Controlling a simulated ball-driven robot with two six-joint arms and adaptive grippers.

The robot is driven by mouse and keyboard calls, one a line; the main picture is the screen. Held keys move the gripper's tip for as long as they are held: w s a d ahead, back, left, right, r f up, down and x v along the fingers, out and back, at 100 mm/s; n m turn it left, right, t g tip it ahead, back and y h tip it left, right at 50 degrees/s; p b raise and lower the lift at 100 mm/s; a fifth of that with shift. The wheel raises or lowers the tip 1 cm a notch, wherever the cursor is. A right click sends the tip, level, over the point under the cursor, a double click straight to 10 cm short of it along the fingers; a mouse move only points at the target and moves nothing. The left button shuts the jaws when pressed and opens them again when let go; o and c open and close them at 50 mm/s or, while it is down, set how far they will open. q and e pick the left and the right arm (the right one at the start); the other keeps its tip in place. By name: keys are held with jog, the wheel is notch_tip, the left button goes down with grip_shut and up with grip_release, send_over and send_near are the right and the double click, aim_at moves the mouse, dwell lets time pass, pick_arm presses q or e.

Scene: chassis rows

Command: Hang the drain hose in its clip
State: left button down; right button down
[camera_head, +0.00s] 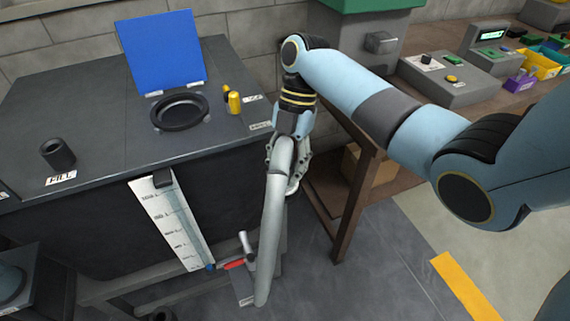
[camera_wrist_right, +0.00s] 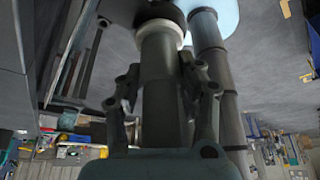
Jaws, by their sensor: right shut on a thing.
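The grey drain hose (camera_head: 271,235) hangs in front of the right end of the dark tank (camera_head: 110,220). Its lower end is near the floor, beside the red-handled valve (camera_head: 236,264). My right gripper (camera_head: 288,158) is shut on the upper part of the hose. In the right wrist view, the gripper (camera_wrist_right: 160,95) has its fingers on both sides of a dark grey tube (camera_wrist_right: 162,60). The gripper is close to the tank's top right edge. I cannot make out the clip; the hand and hose cover part of that edge. My left gripper is not in view.
The tank top holds a raised blue lid (camera_head: 162,50), a black ring opening (camera_head: 180,109), a yellow cylinder (camera_head: 234,102) and a fill port (camera_head: 58,153). A white gauge (camera_head: 170,215) is on its front. A wooden bench (camera_head: 350,205) stands to the right.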

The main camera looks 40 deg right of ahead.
jog(key=shift+f, duration=0.3)
jog(key=c, duration=0.8)
grip_release()
jog(key=shift+o, duration=0.2)
jog(key=v, duration=0.7)
jog(key=shift+r, duration=0.2)
